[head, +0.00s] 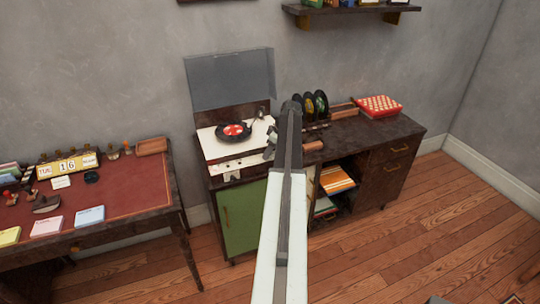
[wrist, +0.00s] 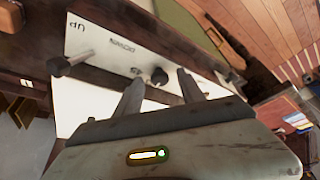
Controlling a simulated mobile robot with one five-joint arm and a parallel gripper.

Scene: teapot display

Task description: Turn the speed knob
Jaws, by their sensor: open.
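The turntable (head: 215,150) stands on the dark cabinet, its clear lid raised and a black record with a red label (head: 233,130) on it. Its pale front panel (head: 232,167) bears small dark controls. In the wrist view this panel (wrist: 95,45) shows lettering, a longer dark control (wrist: 68,66) at left and a round dark knob (wrist: 159,76).
Upright records (head: 310,105) and a red patterned box (head: 379,105) stand on the cabinet to the right. A green door (head: 243,218) is below. A desk with a red top (head: 110,190) is at left.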

